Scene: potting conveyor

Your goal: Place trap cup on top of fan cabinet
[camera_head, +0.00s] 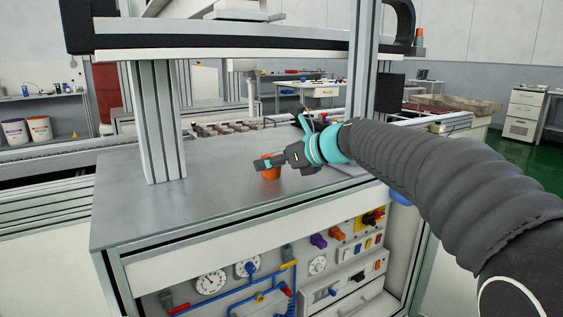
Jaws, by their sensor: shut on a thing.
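A small orange cup (271,173), which looks like the trap cup, is at the middle of the cabinet's grey top. My gripper (268,163) is shut on it from the right, and its dark fingers hide part of the cup's upper side. The cup looks upright and low over the top; I cannot tell whether its base touches. The grey-topped cabinet (135,212), which I take for the fan cabinet, has gauges, coloured valves and blue pipes on its front.
A thick grey post (158,120) stands on the top left of the cup, and a thinner post (362,60) stands behind my arm. An overhead beam (220,42) crosses above. A conveyor with brown pots (225,128) runs behind. The top's front left is clear.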

